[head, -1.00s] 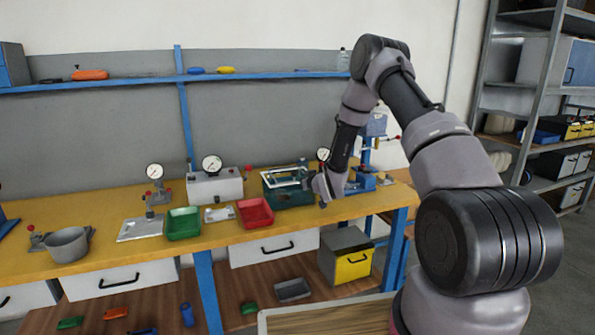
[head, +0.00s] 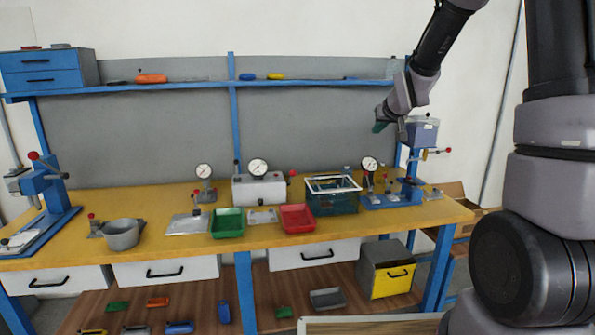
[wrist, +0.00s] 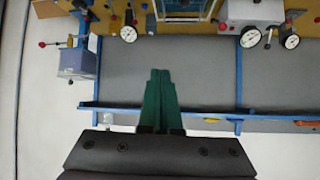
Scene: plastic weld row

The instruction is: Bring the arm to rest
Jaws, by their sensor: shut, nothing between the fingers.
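My gripper (head: 380,126) is raised in front of the right part of the grey back panel, above the workbench (head: 150,243) and clear of everything on it. In the wrist view its two green fingers (wrist: 160,88) lie together with nothing between them. My arm comes down to it from the upper right in the head view. The gripper is just left of the grey box on the blue press (head: 422,132), and apart from it as far as I can tell.
On the bench stand a green tray (head: 228,234), a red tray (head: 297,229), a dark green crate (head: 345,203), dial gauges and a grey pot (head: 122,240). A blue shelf (head: 180,88) with tools runs along the panel. A yellow-fronted box (head: 392,286) sits below.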

